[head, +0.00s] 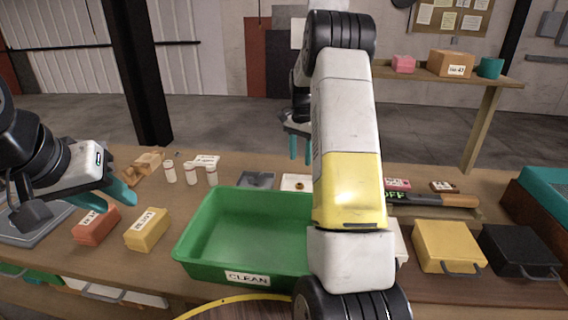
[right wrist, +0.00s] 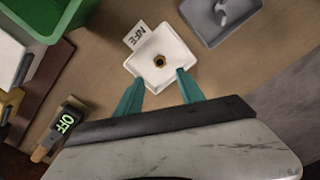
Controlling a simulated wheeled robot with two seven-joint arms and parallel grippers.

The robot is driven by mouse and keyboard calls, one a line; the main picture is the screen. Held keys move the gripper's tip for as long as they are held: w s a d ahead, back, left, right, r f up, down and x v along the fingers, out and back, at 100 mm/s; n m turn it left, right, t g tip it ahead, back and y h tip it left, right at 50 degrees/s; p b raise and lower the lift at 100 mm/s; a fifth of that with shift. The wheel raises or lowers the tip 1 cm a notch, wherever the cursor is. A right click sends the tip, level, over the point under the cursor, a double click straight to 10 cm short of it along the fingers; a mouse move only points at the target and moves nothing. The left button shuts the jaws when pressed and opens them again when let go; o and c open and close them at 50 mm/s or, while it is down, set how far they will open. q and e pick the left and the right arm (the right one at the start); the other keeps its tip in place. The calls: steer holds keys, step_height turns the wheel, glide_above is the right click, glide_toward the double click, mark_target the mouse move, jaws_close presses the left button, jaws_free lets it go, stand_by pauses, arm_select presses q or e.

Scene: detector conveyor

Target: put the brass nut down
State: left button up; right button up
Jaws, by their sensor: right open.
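The small brass nut (right wrist: 160,61) lies in a white square tray (right wrist: 172,45). In the head view the nut (head: 299,186) and tray (head: 287,180) show just behind the green bin, partly covered by my right arm. My right gripper (right wrist: 160,77) is open and empty, its two teal fingers apart. In the right wrist view the nut lies just beyond and between the fingertips. In the head view the right gripper (head: 300,155) hangs over the tray area. My left gripper (head: 110,196) is at the left, above the coloured boxes; its opening is unclear.
A green bin (head: 205,272) labelled CLEAN stands in front. A grey tray (head: 256,180) holding a small part is beside the white one. White bottles (head: 191,175), a red box (head: 97,224) and yellow boxes (head: 147,230) stand left. A detector wand (head: 440,200) reading OFF lies right.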

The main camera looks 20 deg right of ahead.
steer(key=s+a+r+n+t+y, duration=0.1)
steer(key=s+a+r+n, duration=0.1)
steer(key=s+a+r, duration=0.35)
steer(key=s+a+r+n+t, duration=0.25)
steer(key=s+r, duration=0.35)
steer(key=r, duration=0.4)
steer(key=s+a+n+t, duration=0.1)
steer(key=s+a+n, duration=0.1)
steer(key=s, duration=0.5)
steer(key=s+a+r+n, duration=0.1)
steer(key=s+a+n, duration=0.2)
steer(key=s, duration=0.4)
steer(key=s+a+n+t+y, duration=0.1)
steer(key=s+a+n, duration=0.1)
steer(key=s+a, duration=0.2)
steer(key=s, duration=0.3)
steer(key=shift+a+r+t, duration=0.2)
steer(key=shift+t, duration=0.15)
steer(key=shift+s, duration=0.1)
